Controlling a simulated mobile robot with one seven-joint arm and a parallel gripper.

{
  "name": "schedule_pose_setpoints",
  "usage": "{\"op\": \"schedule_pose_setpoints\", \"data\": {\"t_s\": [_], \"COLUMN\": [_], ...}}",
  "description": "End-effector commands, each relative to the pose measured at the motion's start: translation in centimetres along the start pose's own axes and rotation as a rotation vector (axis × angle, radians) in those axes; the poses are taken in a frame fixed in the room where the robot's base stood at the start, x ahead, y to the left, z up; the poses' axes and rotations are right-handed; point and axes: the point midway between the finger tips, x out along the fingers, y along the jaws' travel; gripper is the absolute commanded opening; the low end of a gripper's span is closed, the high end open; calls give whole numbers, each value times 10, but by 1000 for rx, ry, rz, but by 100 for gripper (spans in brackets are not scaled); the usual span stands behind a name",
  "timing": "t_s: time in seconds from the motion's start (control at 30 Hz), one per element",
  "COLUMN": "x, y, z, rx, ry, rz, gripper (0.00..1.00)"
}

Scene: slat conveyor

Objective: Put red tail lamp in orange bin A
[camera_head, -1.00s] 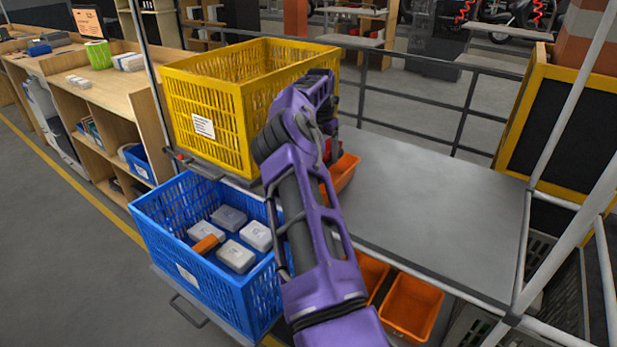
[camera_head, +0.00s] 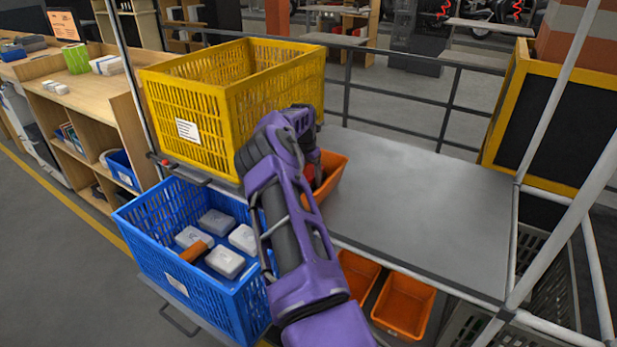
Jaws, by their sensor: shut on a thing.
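My gripper (camera_head: 316,176) is at the end of my purple arm, just over or inside an orange bin (camera_head: 338,175) on the grey tabletop. My arm hides much of it and part of the bin. It is shut on the red tail lamp, of which little can be made out down in the bin. I cannot tell whether the lamp touches the bin's floor. No letter can be read on this bin. Two more orange bins, one (camera_head: 357,272) partly behind my arm and one (camera_head: 404,304) to its right, sit below the tabletop.
A yellow crate (camera_head: 185,105) stands left of the bin. A blue crate (camera_head: 190,277) with several pale boxes and an orange-brown piece sits lower left. The grey tabletop (camera_head: 430,205) is clear to the right. Pale frame posts (camera_head: 560,95) stand at the right.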

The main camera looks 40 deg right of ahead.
Motion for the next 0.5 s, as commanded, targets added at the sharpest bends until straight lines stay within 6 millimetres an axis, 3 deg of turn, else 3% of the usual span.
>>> {"op": "schedule_pose_setpoints", "data": {"t_s": [0.33,0.37,0.5], "x": [2,2,2], "y": [0,0,0], "z": [0,0,0], "rx": [0,0,1], "ry": [-2,-2,-1], "rz": [1,1,1], "gripper": [2,80,100]}}
